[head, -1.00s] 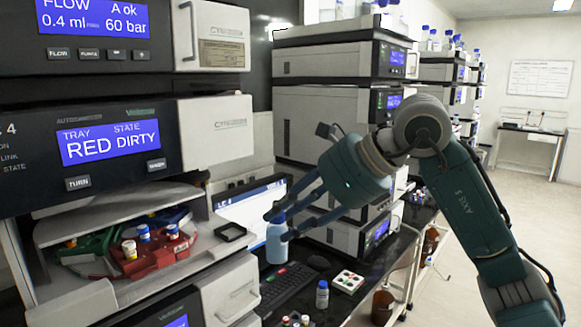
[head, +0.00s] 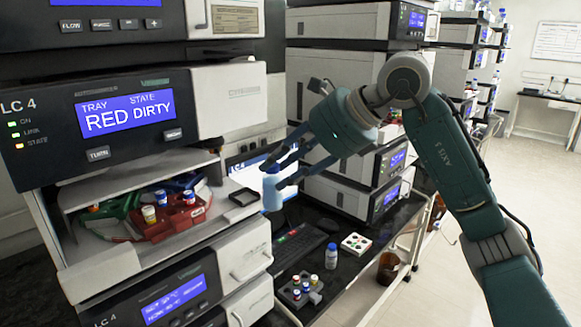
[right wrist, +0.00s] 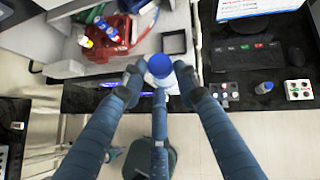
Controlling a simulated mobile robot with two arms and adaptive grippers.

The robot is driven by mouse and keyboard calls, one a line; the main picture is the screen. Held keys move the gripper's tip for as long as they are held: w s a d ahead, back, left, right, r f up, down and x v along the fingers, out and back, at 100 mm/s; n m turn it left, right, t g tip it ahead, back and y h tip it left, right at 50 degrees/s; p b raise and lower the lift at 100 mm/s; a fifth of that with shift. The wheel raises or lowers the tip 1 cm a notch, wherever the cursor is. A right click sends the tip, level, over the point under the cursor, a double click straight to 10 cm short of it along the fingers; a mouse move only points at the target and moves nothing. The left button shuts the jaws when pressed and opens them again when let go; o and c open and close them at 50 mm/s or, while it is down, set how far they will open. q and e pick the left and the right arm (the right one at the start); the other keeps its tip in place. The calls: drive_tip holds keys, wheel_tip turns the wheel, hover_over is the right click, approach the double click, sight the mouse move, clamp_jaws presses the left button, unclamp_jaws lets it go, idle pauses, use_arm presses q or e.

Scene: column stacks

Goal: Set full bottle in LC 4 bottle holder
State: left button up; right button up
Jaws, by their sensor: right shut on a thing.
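My right gripper (head: 283,172) is shut on a bottle (head: 271,197) with a pale blue body and a blue cap. The bottle hangs upright in the air. It also shows in the right wrist view (right wrist: 160,66), cap toward the camera, between the fingers. The black square holder (head: 243,197) sits on the shelf edge of the LC 4 unit, just left of the bottle in the head view. It looks empty in the right wrist view (right wrist: 174,42), just beyond the bottle. My left gripper is in neither view.
A red tray (head: 185,217) with several capped vials lies left of the holder. A keyboard (head: 300,246), a small capped bottle (head: 331,256) and a grey vial rack (head: 300,291) stand on the black bench. Instrument stacks rise behind the arm.

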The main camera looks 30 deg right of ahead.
drive_tip(key=w+a+p, duration=0.3)
drive_tip(key=w, duration=0.5)
drive_tip(key=shift+w+f, duration=0.15)
idle(0.5)
drive_tip(key=shift+w+p, duration=0.5)
drive_tip(key=shift+p, duration=0.1)
idle(0.6)
drive_tip(key=shift+f+b, duration=0.65)
drive_tip(key=shift+f, duration=0.25)
idle(0.5)
idle(0.4)
drive_tip(key=o, duration=1)
